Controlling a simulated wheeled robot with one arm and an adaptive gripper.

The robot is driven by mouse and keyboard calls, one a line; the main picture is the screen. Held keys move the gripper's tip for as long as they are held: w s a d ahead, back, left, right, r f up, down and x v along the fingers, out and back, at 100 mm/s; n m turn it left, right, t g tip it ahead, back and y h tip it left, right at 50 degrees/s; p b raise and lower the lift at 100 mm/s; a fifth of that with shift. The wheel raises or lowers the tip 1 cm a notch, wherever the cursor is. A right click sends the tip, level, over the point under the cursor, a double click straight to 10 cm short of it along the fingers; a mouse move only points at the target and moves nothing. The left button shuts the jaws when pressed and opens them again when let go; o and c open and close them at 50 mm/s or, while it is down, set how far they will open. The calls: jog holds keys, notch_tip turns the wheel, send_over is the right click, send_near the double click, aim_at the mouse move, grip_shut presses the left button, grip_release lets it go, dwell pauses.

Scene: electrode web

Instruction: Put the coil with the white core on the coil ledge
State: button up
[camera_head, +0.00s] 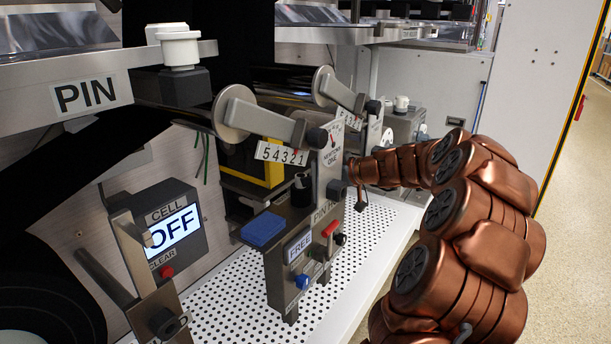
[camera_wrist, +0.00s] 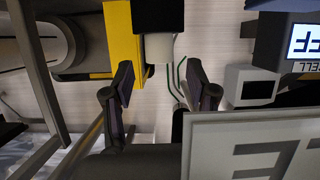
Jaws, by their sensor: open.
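My copper arm (camera_head: 470,205) reaches behind the upright panel of the middle station, which hides my gripper in the head view. In the wrist view my gripper (camera_wrist: 160,84) is open, its two dark fingers apart. A white cylinder (camera_wrist: 158,48) joined to a black block (camera_wrist: 158,16) shows beyond and between the fingertips; I cannot tell whether it is the white-cored coil. In the head view, a large black roll (camera_head: 45,285) lies at lower left, with a pale patch at the bottom edge. I cannot identify the coil ledge with certainty.
The middle station (camera_head: 322,190) bears a "54321" plate, a blue pad (camera_head: 263,229) and levers. A cell box (camera_head: 170,232) reads OFF. A steel beam (camera_head: 60,100) is marked PIN. A perforated white deck (camera_head: 225,295) has bare areas. A yellow frame (camera_wrist: 117,35) stands near my left-hand finger.

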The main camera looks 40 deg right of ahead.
jog(key=shift+v, duration=1.2)
